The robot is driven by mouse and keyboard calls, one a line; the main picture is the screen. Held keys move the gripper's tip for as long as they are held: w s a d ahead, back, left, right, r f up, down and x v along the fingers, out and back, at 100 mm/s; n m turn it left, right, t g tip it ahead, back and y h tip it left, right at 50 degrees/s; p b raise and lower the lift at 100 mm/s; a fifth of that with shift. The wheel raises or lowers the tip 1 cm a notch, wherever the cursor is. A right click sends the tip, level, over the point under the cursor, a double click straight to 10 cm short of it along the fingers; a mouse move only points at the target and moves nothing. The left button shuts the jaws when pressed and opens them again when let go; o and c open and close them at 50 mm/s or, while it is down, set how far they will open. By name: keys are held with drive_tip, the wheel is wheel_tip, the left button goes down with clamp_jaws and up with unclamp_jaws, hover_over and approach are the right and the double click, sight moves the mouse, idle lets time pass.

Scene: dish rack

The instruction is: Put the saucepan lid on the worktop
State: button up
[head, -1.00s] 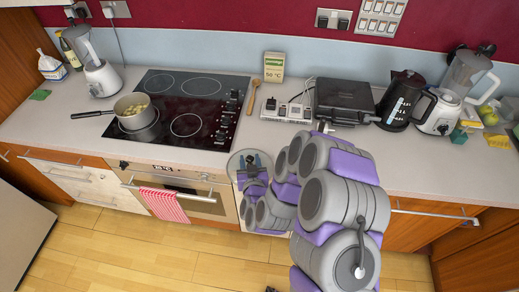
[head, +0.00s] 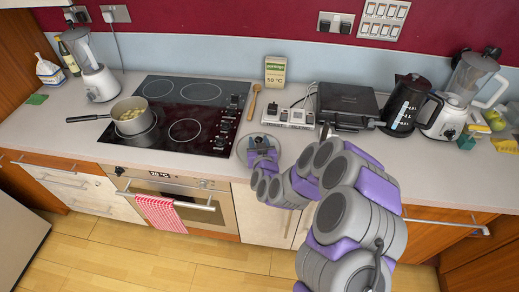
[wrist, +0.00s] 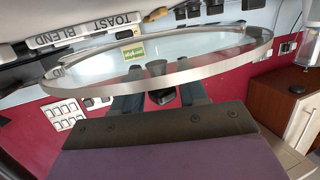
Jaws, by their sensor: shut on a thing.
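The saucepan lid (head: 243,150) is a round glass disc with a metal rim. In the head view it overlaps the worktop (head: 215,165) just right of the hob, near the front edge. I cannot tell whether it touches the surface. My gripper (head: 262,149) is shut on the lid's dark knob. In the wrist view the lid's rim (wrist: 100,100) spans the picture, with my fingers (wrist: 161,96) on either side of the knob. My gripper hides part of the lid in the head view.
A saucepan (head: 130,116) with food stands on the hob (head: 195,95). Behind the lid are a wooden spoon (head: 253,102), a white socket block (head: 290,117) and a black grill (head: 347,104). A kettle (head: 408,103) and blender (head: 455,100) stand right.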

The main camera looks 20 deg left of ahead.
drive_tip(key=shift+w+a, duration=0.2)
wheel_tip(320, 180, down, 4)
drive_tip(key=shift+r+b, duration=0.15)
drive_tip(key=shift+b, duration=0.4)
drive_tip(key=shift+w, duration=0.1)
drive_tip(key=shift+d, duration=0.25)
drive_tip(key=shift+c, duration=0.2)
drive_tip(key=o, duration=0.9)
drive_tip(key=shift+c, duration=0.2)
drive_tip(key=o, duration=0.4)
drive_tip(key=shift+a, duration=0.25)
